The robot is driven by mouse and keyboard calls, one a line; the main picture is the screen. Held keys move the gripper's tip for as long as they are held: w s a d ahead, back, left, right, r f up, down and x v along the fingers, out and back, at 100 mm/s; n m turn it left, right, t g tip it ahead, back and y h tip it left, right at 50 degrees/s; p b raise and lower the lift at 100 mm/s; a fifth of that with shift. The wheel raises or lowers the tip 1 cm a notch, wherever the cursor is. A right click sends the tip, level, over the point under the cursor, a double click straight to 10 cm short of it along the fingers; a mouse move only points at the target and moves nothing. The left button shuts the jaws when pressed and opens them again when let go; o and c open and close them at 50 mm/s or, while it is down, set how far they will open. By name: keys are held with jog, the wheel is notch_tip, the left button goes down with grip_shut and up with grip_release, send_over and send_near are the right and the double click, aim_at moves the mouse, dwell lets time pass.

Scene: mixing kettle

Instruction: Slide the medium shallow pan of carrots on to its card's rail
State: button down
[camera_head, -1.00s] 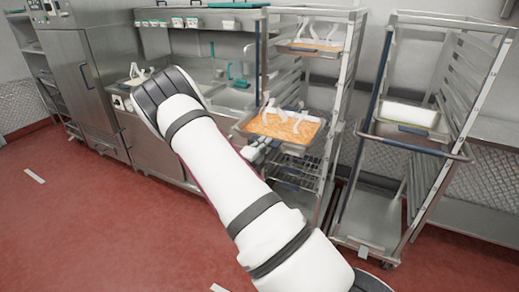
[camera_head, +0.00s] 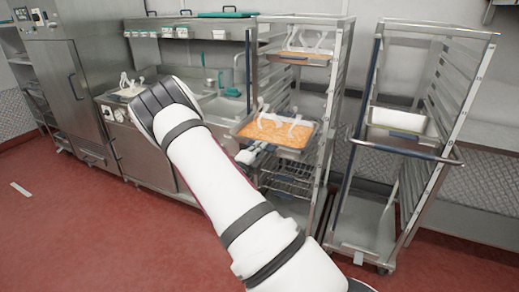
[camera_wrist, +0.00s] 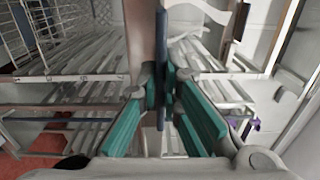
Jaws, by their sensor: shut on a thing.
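A shallow metal pan of orange carrots (camera_head: 278,133), with white curved pieces standing up from it, is level at mid-height in the left rack (camera_head: 326,110). Its near part sticks out in front of the rack. My gripper (camera_wrist: 162,88), with teal fingers, is shut on a thin edge that appears to be this pan's near rim; the pan shows edge-on as a brownish strip (camera_wrist: 139,40) in the wrist view. I cannot make out a card or which rail the pan is on.
Another orange-filled pan (camera_head: 297,57) sits higher in the left rack. Wire shelves (camera_head: 287,178) lie below. A second rack (camera_head: 470,80) at right holds a deeper pan (camera_head: 398,121). A counter with a sink (camera_head: 222,108) stands behind left.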

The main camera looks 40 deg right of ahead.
jog(key=shift+d+r, duration=0.1)
jog(key=shift+r, duration=0.1)
jog(key=b, duration=0.3)
send_near(280, 130)
jog(key=shift+s+a+r, duration=0.1)
jog(key=shift+a+r, duration=0.05)
jog(key=shift+r, duration=0.8)
jog(key=shift+s+a+r, duration=0.1)
jog(key=shift+r, duration=0.9)
jog(key=shift+b+x, duration=1.85)
jog(key=shift+x, duration=2.1)
jog(key=shift+b+x, duration=0.7)
jog(key=shift+x, duration=0.65)
jog(key=shift+f, duration=0.1)
